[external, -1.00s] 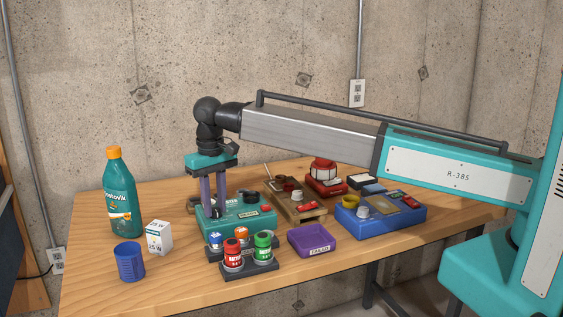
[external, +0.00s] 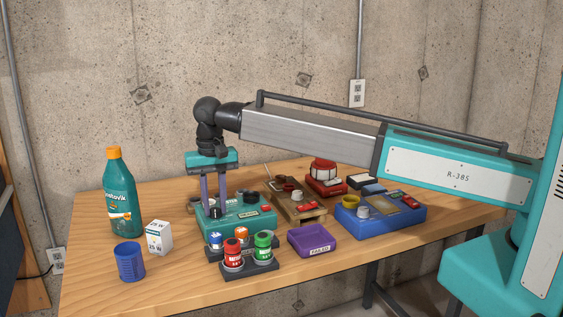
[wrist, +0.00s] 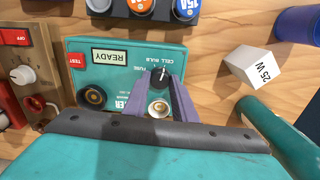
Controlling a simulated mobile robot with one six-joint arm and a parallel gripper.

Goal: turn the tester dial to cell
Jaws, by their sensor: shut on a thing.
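The teal tester (external: 245,222) sits on the wooden table, and its face fills the middle of the wrist view (wrist: 120,75). Its black dial (wrist: 160,79) is near the right edge, below the small CELL, BULB and FUSE lettering. My gripper (wrist: 161,84) points down at the tester, its two purple fingers shut on the dial from both sides. In the external view the gripper (external: 213,205) stands over the tester's left part, and the dial is hidden. A light mark shows on the dial's lettering side; I cannot tell which label it meets. The display (wrist: 110,56) reads READY.
A rack of red, orange, blue and green canisters (external: 262,246) stands in front of the tester. A white 25 W box (external: 158,237), blue cup (external: 130,261) and teal bottle (external: 120,195) are left. A purple tray (external: 311,240) and blue device (external: 380,218) are right.

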